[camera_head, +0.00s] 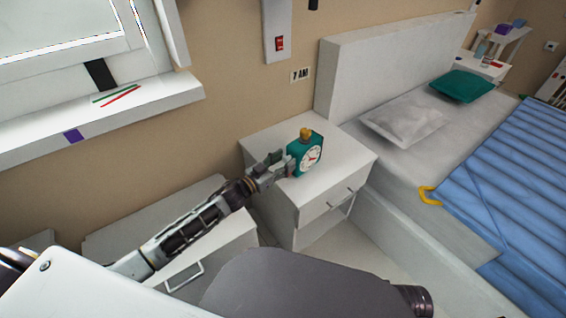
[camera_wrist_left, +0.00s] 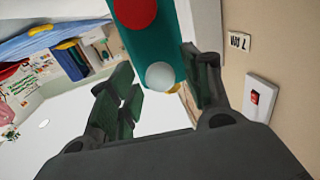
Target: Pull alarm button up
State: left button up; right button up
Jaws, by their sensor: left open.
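A teal alarm clock (camera_head: 305,157) with a white dial and yellow top part (camera_head: 305,134) stands on the white nightstand (camera_head: 345,158). My left gripper (camera_head: 277,167) is at the clock's left side. In the left wrist view the clock's teal side (camera_wrist_left: 150,48) carries a red disc (camera_wrist_left: 135,12) and a pale round knob (camera_wrist_left: 160,75). My open left gripper (camera_wrist_left: 160,88) has one finger on either side of the knob, with visible gaps. Some yellow shows just behind the knob. I cannot tell which part is the alarm button. My right gripper is not in view.
A window sill (camera_head: 150,103) is at the left. The nightstand's top around the clock is clear.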

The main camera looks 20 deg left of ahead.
pick_arm(q)
grip_shut()
dwell(0.4)
